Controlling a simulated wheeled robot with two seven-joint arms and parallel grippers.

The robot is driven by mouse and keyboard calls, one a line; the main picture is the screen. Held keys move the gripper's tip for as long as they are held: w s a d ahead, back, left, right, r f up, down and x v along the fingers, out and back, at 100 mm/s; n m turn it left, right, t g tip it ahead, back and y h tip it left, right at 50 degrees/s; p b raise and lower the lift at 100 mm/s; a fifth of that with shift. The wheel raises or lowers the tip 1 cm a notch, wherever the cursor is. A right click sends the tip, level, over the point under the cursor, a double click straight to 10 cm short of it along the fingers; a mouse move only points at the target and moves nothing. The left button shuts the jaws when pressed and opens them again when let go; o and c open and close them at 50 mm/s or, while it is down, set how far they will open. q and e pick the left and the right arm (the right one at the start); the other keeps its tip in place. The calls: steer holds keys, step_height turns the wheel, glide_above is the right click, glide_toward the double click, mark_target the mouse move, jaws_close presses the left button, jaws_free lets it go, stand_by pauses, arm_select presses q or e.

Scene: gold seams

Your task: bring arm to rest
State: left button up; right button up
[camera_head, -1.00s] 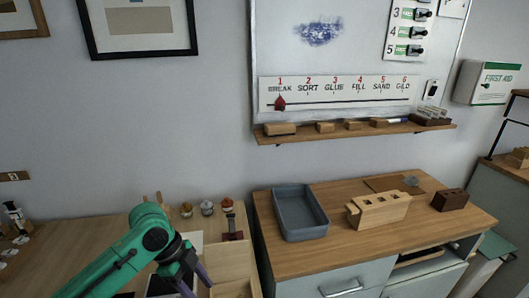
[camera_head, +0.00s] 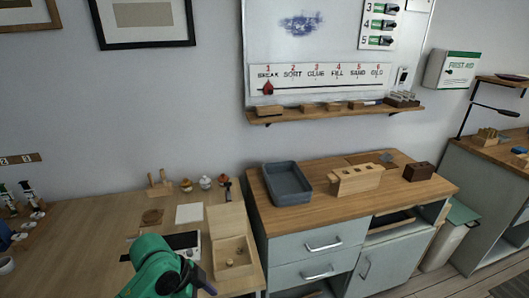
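My green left arm (camera_head: 160,264) comes in at the bottom, left of centre, over the front of the wooden table. Its dark end with a bluish finger-like part, my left gripper (camera_head: 205,284), shows at the bottom edge. Its fingertips are mostly cut off, so I cannot tell whether it is open or shut. I see nothing held. My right gripper is not in view.
A wooden table (camera_head: 85,235) bears an open wooden box (camera_head: 228,222), a white sheet (camera_head: 189,213) and small jars (camera_head: 205,182). The cabinet at right bears a grey tray (camera_head: 286,184), a wooden block (camera_head: 355,179) and a dark brown block (camera_head: 418,171).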

arm_select(q)
steer(key=s+a+f+n+t+y, duration=0.3)
steer(key=s+a+f+n+y, duration=0.15)
steer(key=s+a+n, duration=0.8)
step_height(320, 180, down, 26)
steer(key=s+d+g, duration=0.2)
steer(key=s+a+f+g, duration=0.1)
steer(key=s+a+f, duration=0.1)
steer(key=s+f, duration=1)
steer(key=s, duration=0.3)
steer(key=shift+s+a+n, duration=0.15)
steer(key=shift+s+n, duration=0.2)
steer(key=shift+s, duration=0.05)
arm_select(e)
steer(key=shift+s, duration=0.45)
